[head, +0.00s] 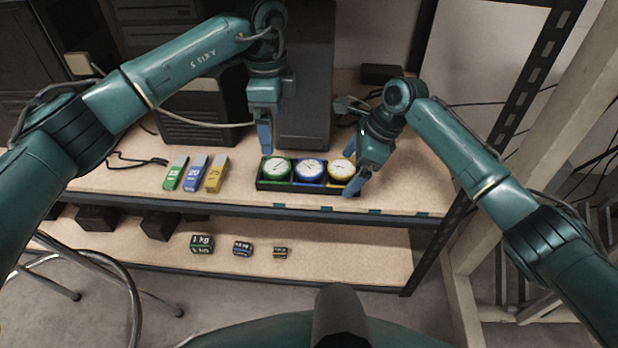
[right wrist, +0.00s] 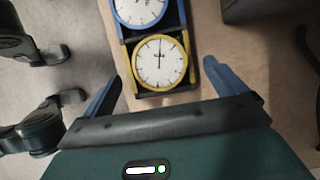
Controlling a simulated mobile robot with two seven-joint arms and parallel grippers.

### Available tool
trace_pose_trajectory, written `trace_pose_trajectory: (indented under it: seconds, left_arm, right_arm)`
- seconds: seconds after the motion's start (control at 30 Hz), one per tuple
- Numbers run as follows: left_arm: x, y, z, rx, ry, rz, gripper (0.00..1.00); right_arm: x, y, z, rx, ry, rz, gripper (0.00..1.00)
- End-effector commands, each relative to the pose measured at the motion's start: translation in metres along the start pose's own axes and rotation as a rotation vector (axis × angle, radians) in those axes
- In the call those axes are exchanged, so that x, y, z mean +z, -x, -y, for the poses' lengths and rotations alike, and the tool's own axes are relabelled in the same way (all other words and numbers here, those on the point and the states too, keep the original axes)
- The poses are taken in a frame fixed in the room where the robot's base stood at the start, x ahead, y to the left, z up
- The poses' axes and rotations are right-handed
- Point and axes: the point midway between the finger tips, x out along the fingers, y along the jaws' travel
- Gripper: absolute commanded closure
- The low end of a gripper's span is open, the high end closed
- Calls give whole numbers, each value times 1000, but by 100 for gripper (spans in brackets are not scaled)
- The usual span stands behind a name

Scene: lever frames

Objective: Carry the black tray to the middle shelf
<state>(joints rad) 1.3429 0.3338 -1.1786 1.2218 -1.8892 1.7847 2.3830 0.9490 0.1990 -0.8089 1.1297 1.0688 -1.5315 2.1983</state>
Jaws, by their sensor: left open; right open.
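The black tray (head: 287,186) lies on the upper shelf board in view, near its front edge. It holds a green dial (head: 277,169), a blue dial (head: 310,170) and a yellow dial (head: 341,169). My left gripper (head: 265,140) is open and points down at the tray's left end; I cannot tell if it touches. My right gripper (head: 357,178) is open at the tray's right end. In the right wrist view the yellow dial's end of the tray (right wrist: 165,96) lies ahead, between the spread blue fingers, with gaps at both sides.
A rack upright (head: 440,235) bounds the right side. A stool (head: 130,285) stands front left.

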Motion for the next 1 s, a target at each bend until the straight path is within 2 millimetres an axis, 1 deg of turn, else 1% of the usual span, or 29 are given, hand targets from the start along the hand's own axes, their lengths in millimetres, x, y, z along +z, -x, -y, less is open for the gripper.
trace_pose_trajectory:
  seconds: [0.03, 0.3, 0.4, 0.5, 0.7, 1.0]
  left_arm:
    - [0, 0, 0, 0, 0, 0, 4]
    - [0, 0, 0, 0, 0, 0, 4]
    - [0, 0, 0, 0, 0, 0, 4]
    - [0, 0, 0, 0, 0, 0, 4]
    - [0, 0, 0, 0, 0, 0, 4]
    - [0, 0, 0, 0, 0, 0, 4]
  right_arm:
    - [0, 11, 1, -4, 1, 0, 4]
    - [0, 69, 1, -3, 1, 1, 4]
    - [0, 85, 0, -3, 0, 0, 4]
    - [0, 96, 0, -2, -1, 0, 4]
    - [0, 104, 0, 0, 0, -1, 4]
    - [0, 104, 0, -1, 0, -1, 4]
